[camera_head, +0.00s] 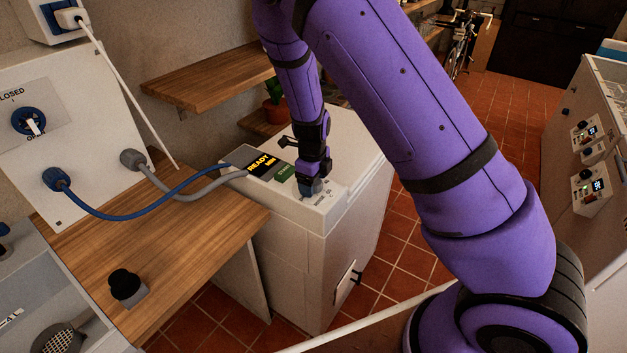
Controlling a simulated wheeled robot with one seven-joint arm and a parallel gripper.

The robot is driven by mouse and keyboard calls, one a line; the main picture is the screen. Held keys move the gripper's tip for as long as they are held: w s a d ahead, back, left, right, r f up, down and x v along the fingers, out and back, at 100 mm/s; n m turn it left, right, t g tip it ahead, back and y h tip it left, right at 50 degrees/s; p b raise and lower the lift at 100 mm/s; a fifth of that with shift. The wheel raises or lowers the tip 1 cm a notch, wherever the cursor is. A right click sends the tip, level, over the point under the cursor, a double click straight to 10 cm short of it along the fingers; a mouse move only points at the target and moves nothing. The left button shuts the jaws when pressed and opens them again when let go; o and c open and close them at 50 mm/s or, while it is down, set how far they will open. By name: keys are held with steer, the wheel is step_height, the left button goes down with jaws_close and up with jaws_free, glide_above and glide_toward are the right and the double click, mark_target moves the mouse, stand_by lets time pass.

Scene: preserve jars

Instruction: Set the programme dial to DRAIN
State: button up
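The programme dial (311,188) is a small blue-grey knob on top of the white machine (293,232), near its front edge. Small printed labels surround it, too small to read for certain. My gripper (312,180) points down at the dial from above, with its fingers at or around it. The fingers and my wrist hide most of the dial, so its pointer does not show. I cannot tell whether the fingers grip it. A display (261,163) beside it reads "READY" with a second short yellow word under it. A green start button (284,173) lies next to the display.
A blue hose (130,213) and a grey hose (200,188) run from the wall panel to the machine. A wooden worktop (190,255) carries a black knob (125,284). A wooden shelf (210,78) and potted plant (273,110) stand behind.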

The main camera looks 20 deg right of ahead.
step_height(320, 180, up, 11)
steer(key=shift+s+a, duration=0.2)
stand_by(0.4)
steer(key=shift+f, duration=0.1)
